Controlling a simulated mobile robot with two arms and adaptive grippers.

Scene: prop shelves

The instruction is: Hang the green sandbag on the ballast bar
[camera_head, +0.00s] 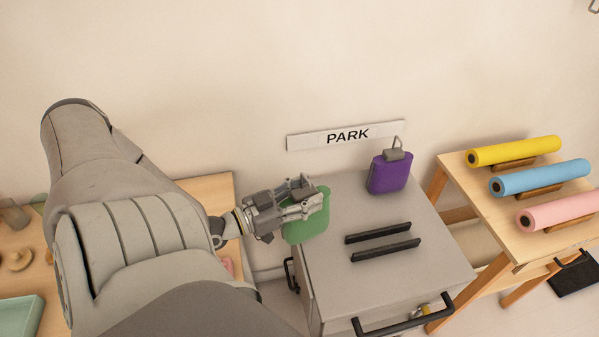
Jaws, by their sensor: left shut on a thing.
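The green sandbag (308,230) is at the left side of the grey cabinet top. My left gripper (309,203) is shut on the upper part of the sandbag, and its fingers hide the bag's top. I cannot tell whether the bag touches the cabinet top. I cannot pick out the ballast bar for certain in this view. My right gripper is not in view.
A purple bag (388,175) with a grey handle stands at the back of the grey cabinet (345,285), below the PARK sign (345,134). Two black rails (385,249) lie on the top. A wooden table (500,225) with coloured rolls stands right.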

